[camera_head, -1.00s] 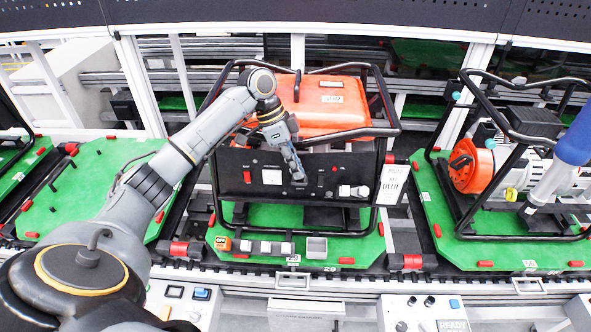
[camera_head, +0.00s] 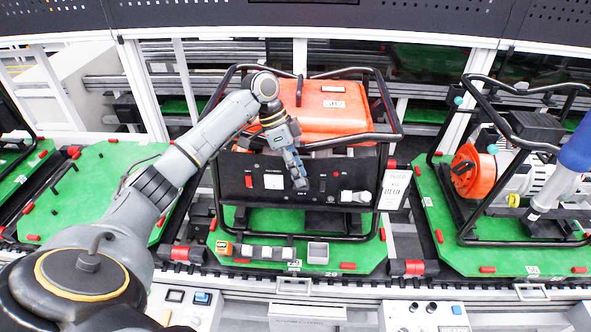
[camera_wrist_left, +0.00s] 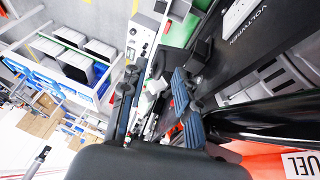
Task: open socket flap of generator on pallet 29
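The generator (camera_head: 240,172) on pallet 29 has an orange top, a black tube frame and a black front panel. The pallet is green (camera_head: 367,251), marked 29 at its front edge. A pale socket cover (camera_head: 347,196) sits on the panel's right part; whether its flap is raised is too small to tell. My left gripper (camera_head: 301,184) is in front of the panel, left of the socket cover and apart from it. In the left wrist view its two fingers (camera_wrist_left: 155,75) stand apart with a gap between them, holding nothing.
A black frame tube (camera_wrist_left: 260,120) passes close to the left fingers in the wrist view. A hanging white tag (camera_head: 393,190) is right of the socket cover. Small boxes (camera_head: 267,252) stand on the pallet's front. Another generator (camera_head: 510,165) stands on the right pallet.

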